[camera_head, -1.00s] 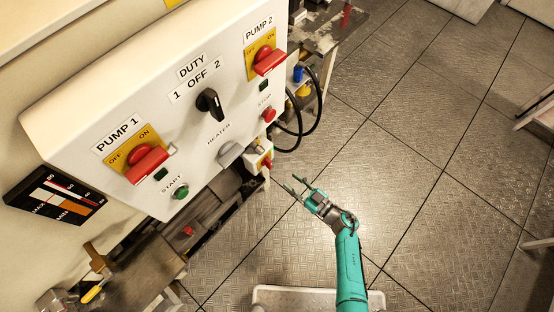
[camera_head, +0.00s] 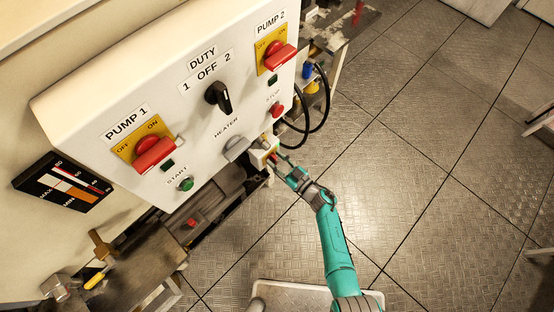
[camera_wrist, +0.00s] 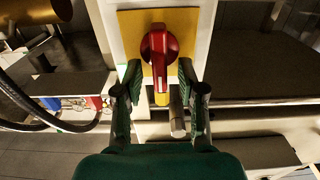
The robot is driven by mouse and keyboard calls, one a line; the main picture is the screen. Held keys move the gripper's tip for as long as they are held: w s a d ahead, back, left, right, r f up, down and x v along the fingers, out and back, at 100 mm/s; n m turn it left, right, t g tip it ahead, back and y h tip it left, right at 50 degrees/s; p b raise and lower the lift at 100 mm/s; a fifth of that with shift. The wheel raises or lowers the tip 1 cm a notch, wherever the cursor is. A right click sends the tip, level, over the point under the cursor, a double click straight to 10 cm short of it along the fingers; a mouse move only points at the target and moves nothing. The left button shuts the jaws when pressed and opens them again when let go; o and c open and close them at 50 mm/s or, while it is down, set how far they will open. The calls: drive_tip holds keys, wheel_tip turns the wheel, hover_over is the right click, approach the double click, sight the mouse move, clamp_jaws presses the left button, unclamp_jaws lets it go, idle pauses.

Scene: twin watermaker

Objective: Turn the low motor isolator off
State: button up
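The low motor isolator is a red rotary handle (camera_wrist: 160,50) on a yellow plate (camera_wrist: 130,22) on a pale box, seen in the wrist view. The handle's grip stands roughly upright in that view. My gripper (camera_wrist: 160,82) is open, with one finger on each side of the handle's lower part; I cannot tell whether either finger touches it. In the head view the gripper (camera_head: 276,158) reaches the small box (camera_head: 262,152) below the panel's lower right corner and hides most of the isolator.
The white panel (camera_head: 190,125) above carries red PUMP 1 (camera_head: 154,154) and PUMP 2 (camera_head: 281,56) handles, a black DUTY knob (camera_head: 217,95) and a grey HEATER switch (camera_head: 237,148). Black hoses (camera_head: 322,105) loop close to the right. Open floor (camera_head: 420,170) lies right.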

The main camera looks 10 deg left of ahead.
clamp_jaws()
drive_tip(key=shift+n, duration=0.3)
drive_tip(key=n, duration=0.4)
drive_tip(key=shift+s+a+f, duration=0.1)
drive_tip(key=shift+s+a, duration=0.15)
drive_tip(key=shift+s, duration=0.05)
drive_tip(key=n, duration=0.4)
drive_tip(key=shift+s+a+f+n, duration=0.15)
drive_tip(key=shift+s+f+n, duration=0.1)
drive_tip(key=shift+n, duration=0.15)
drive_tip(key=n, duration=0.4)
drive_tip(key=shift+s+a+f+n, duration=0.1)
drive_tip(key=shift+s+f+n, duration=0.05)
drive_tip(key=shift+f+n, duration=0.3)
drive_tip(key=shift+n, duration=0.8)
drive_tip(key=shift+f+n, duration=0.15)
drive_tip(key=shift+n, duration=0.8)
